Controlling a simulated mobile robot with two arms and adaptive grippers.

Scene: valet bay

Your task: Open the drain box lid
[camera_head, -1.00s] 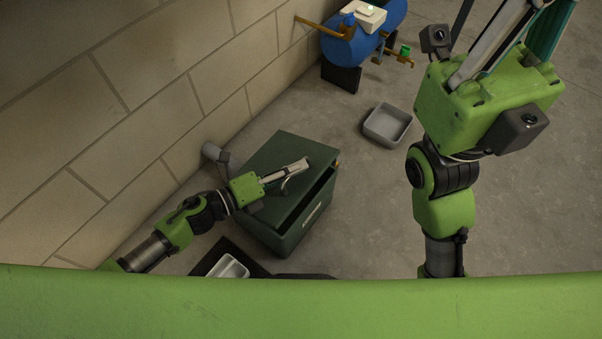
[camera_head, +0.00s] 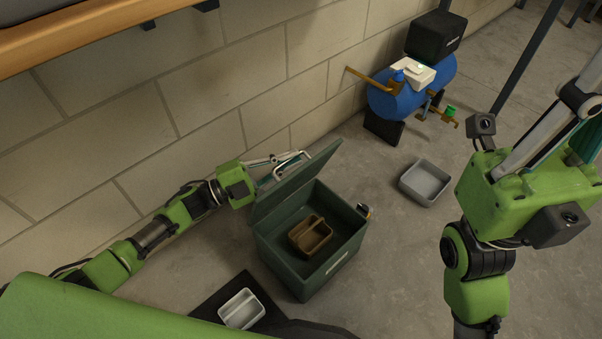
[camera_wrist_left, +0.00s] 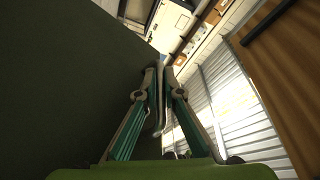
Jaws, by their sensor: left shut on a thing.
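The dark green drain box (camera_head: 275,262) stands on the floor near the wall. Its lid (camera_head: 303,182) is raised steeply on the wall side, and the inside is exposed. A brown divided caddy (camera_head: 312,238) sits inside. My left gripper (camera_head: 291,160) is at the lid's upper edge, shut on what looks like the lid's light handle. In the left wrist view, the closed fingers (camera_wrist_left: 162,95) have a thin pale piece between them, with the dark lid (camera_wrist_left: 60,80) beside them. My right gripper (camera_head: 545,115) is raised at the right, away from the box; its fingertips are not clear.
A grey tray (camera_head: 425,182) lies on the floor right of the box. A white tray (camera_head: 241,309) on a black mat (camera_head: 208,308) is in front. A blue tank (camera_head: 405,100) stands by the wall. A wooden shelf (camera_head: 90,38) juts out at upper left.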

